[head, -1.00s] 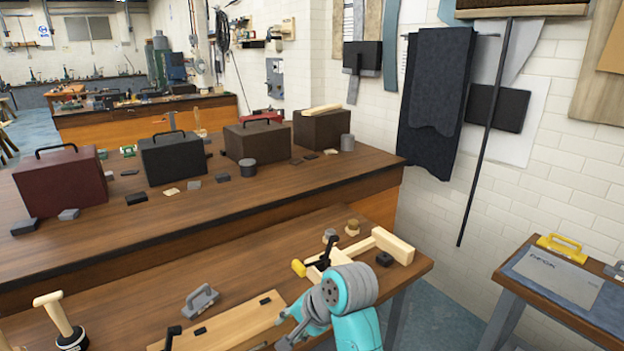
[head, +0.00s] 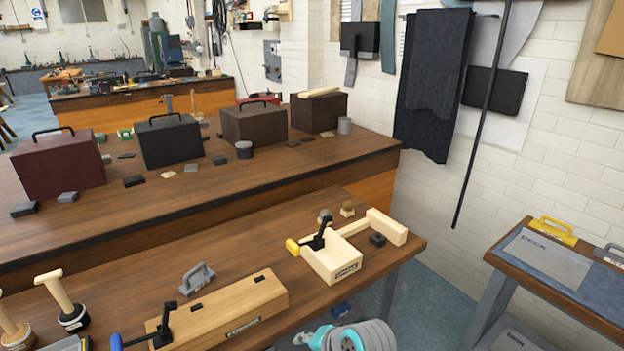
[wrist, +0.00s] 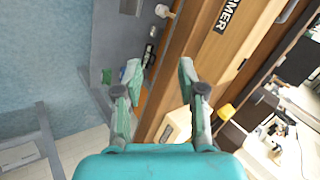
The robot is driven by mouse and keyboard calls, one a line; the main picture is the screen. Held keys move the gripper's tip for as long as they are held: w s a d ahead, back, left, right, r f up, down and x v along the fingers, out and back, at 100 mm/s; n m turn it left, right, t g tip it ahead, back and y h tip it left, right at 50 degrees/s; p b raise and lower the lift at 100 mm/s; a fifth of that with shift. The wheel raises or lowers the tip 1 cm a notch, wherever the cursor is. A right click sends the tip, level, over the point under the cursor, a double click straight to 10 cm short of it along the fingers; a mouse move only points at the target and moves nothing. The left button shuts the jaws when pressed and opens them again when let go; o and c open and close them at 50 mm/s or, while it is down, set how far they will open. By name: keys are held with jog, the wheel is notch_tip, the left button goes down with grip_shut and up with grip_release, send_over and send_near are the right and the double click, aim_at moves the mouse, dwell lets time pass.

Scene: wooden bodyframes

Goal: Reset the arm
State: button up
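My arm (head: 352,336) shows at the bottom of the head view as teal and grey links, in front of the near workbench. The fingertips are not clear there. In the wrist view my gripper (wrist: 160,75) is open, its two grey-green fingers apart with nothing between them.
Cases stand on the bench behind. A side table (head: 560,275) is at right.

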jog(key=s+d+f+t+h, duration=0.1)
jog(key=s+d+f+t, duration=0.1)
jog(key=s+d+f, duration=0.55)
jog(key=s+d+f+n+t+h, duration=0.1)
jog(key=s+d+f+t, duration=0.15)
jog(key=s, duration=0.45)
jog(key=s+d+f+n+t+h, duration=0.1)
jog(key=s+d+f, duration=0.15)
jog(key=s, duration=0.45)
jog(key=s+d+r+n+t+h, duration=0.1)
jog(key=s+d+r+n+t, duration=0.1)
jog(key=s+r, duration=0.5)
jog(key=s+d+r+n+t+h, duration=0.1)
jog(key=s+d+r, duration=0.3)
jog(key=s+r, duration=0.4)
jog(key=s+n, duration=0.1)
jog(key=s, duration=0.5)
jog(key=shift+s+d+n+t, duration=0.3)
jog(key=shift+s+t, duration=0.05)
